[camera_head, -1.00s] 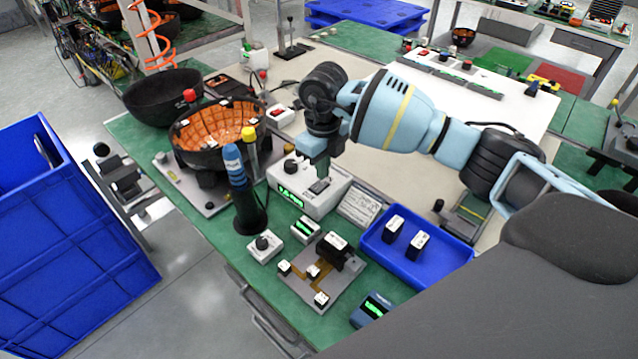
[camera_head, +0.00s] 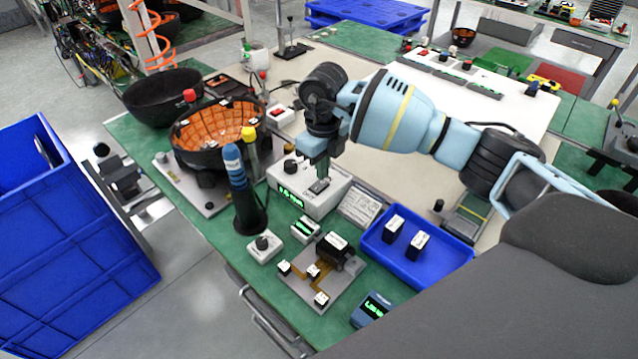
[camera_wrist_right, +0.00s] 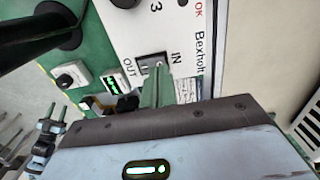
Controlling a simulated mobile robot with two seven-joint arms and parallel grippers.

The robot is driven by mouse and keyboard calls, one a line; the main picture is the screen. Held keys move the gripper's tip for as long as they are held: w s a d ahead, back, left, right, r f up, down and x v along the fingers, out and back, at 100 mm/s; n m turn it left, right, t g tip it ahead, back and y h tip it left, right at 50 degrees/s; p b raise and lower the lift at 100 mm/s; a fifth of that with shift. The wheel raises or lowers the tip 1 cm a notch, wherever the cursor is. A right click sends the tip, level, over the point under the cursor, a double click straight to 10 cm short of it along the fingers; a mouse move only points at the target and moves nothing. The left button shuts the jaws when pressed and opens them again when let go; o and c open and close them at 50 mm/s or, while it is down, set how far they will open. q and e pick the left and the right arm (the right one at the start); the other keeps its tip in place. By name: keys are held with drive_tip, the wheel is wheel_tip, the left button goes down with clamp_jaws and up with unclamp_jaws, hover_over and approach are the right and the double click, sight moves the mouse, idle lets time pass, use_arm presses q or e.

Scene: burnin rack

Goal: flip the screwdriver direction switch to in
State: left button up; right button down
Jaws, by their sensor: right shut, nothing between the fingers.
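The white screwdriver controller box (camera_head: 328,200) stands on the green mat, with a lit green display on its front. Its direction switch (camera_wrist_right: 148,64) shows in the right wrist view as a dark rocker plate between the printed words OUT and IN. My right gripper (camera_head: 321,176) is shut and empty, pointing down over the box top. In the right wrist view its green fingertips (camera_wrist_right: 159,72) are at the IN side of the switch and cover part of it. I cannot tell whether they touch it or which way the rocker lies. My left gripper is not in view.
A blue-handled screwdriver (camera_head: 235,172) stands in a black holder left of the box. A black bowl with an orange inside (camera_head: 225,128) is behind it. A blue tray (camera_head: 440,262) with two black blocks and a small fixture (camera_head: 322,290) are in front.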

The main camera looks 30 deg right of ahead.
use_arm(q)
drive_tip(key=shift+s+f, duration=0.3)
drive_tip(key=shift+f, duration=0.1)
use_arm(e)
drive_tip(key=shift+f, duration=0.95)
drive_tip(key=shift+r+p, duration=1.3)
drive_tip(key=shift+r, duration=2.3)
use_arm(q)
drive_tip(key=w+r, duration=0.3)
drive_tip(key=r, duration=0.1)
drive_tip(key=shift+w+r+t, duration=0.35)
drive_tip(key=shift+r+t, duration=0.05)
